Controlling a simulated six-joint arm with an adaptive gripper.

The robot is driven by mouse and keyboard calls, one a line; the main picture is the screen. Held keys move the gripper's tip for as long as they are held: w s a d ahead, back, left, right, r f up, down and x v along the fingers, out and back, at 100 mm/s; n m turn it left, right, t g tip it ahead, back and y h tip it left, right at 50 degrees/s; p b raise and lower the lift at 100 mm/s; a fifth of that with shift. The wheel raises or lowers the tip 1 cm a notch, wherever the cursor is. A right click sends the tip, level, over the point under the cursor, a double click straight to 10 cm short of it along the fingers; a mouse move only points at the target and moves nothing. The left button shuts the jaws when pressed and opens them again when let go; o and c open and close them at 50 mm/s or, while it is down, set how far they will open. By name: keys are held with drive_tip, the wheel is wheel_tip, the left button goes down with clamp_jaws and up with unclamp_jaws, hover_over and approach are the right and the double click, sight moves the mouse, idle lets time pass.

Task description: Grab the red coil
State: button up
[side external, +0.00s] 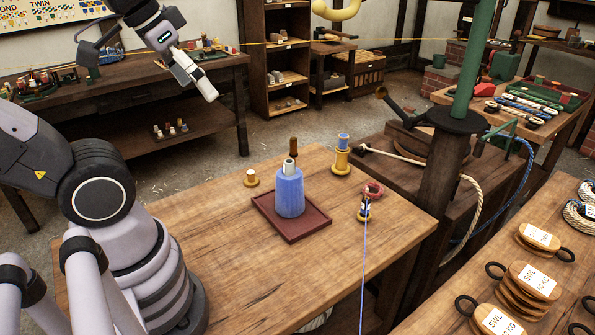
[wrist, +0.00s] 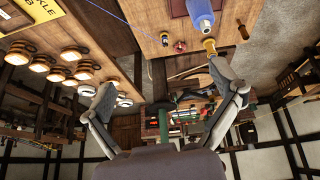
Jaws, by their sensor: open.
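The red coil (side external: 373,190) is a small ring near the right edge of the wooden table, in the side view. It is just behind a small dark-blue and yellow spool (side external: 364,211) with a blue line. In the wrist view the red coil (wrist: 181,46) is a small red spot near the table edge. My gripper (side external: 150,80) is high at the upper left of the side view, well away from the coil. In the wrist view my gripper (wrist: 163,84) has its fingers wide apart with nothing between them.
A dark red tray (side external: 268,226) holds a blue cone (side external: 290,196). A yellow spool (side external: 341,164) with a blue top stands behind the coil, and a smaller yellow one (side external: 251,179) at left. A green post (side external: 473,60) rises beyond the table. The table front is clear.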

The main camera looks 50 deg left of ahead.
drive_tip(key=w+d+n+g+h, duration=0.25)
drive_tip(key=w+n, duration=0.25)
drive_tip(key=w, duration=1)
drive_tip(key=n+t+h, duration=0.3)
drive_tip(key=n+h, duration=0.5)
drive_tip(key=n, duration=0.7)
hover_over(369, 185)
drive_tip(key=s+a, duration=0.2)
drive_tip(key=s, duration=0.2)
wheel_tip(369, 185, down, 29)
drive_tip(key=f+n, duration=0.1)
drive_tip(key=f, duration=0.2)
drive_tip(key=a+f+n+t, duration=0.1)
drive_tip(key=f, duration=0.1)
drive_tip(key=w+a+f+n, duration=0.1)
drive_tip(key=f+n, duration=0.1)
drive_tip(key=f, duration=0.1)
drive_tip(key=shift+f+t, duration=0.25)
drive_tip(key=shift+f, duration=0.1)
drive_tip(key=shift+w+d+f, duration=0.15)
drive_tip(key=shift+w+f, duration=0.05)
drive_tip(key=shift+f, duration=0.05)
drive_tip(key=x, duration=0.6)
drive_tip(key=shift+w+d+f, duration=0.15)
drive_tip(key=shift+d+f, duration=0.1)
drive_tip(key=shift+f, duration=0.1)
drive_tip(key=c, duration=1.3)
